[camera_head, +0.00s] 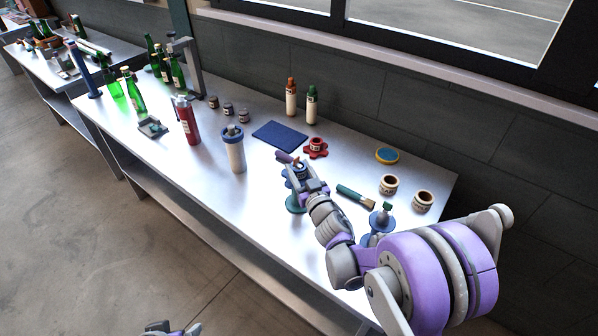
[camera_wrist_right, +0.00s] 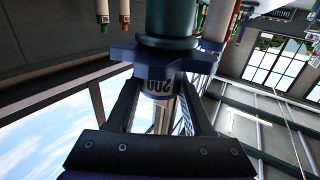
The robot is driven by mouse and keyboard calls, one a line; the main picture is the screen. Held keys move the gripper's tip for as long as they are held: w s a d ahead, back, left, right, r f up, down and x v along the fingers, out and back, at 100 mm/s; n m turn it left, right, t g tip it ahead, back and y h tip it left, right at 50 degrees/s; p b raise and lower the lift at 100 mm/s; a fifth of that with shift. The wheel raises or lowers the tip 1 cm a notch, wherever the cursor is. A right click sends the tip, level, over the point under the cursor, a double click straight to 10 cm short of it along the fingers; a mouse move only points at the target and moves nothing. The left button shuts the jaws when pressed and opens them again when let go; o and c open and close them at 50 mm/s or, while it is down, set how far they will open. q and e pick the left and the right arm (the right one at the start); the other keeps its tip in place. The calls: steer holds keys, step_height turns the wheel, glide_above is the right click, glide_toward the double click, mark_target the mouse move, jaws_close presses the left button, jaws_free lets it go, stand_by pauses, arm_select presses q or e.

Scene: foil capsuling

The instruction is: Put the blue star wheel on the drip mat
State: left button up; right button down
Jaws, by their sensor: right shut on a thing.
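My right gripper (camera_head: 299,170) is shut on the blue star wheel (camera_head: 289,183). A dark green round piece (camera_wrist_right: 166,42) is directly under the wheel; a teal disc (camera_head: 295,205) shows below the gripper in the head view. I cannot tell whether the wheel rests on it. The drip mat (camera_head: 280,135) is a dark blue, flat rectangle, bare, behind and left of my right gripper. My left gripper (camera_head: 171,329) is barely in view at the bottom edge.
A red star wheel (camera_head: 316,149) sits right of the mat. A blue-topped canister (camera_head: 234,152) stands left.

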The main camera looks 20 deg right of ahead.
step_height(320, 180, up, 28)
steer(key=shift+f, duration=0.15)
stand_by(0.3)
steer(key=shift+f, duration=0.1)
stand_by(0.9)
step_height(320, 180, down, 23)
steer(key=shift+f, duration=0.1)
step_height(320, 180, down, 4)
steer(key=shift+f, duration=0.25)
steer(key=shift+s+r, duration=0.1)
steer(key=shift+r, duration=0.05)
steer(key=shift+c, duration=1.4)
jaws_free()
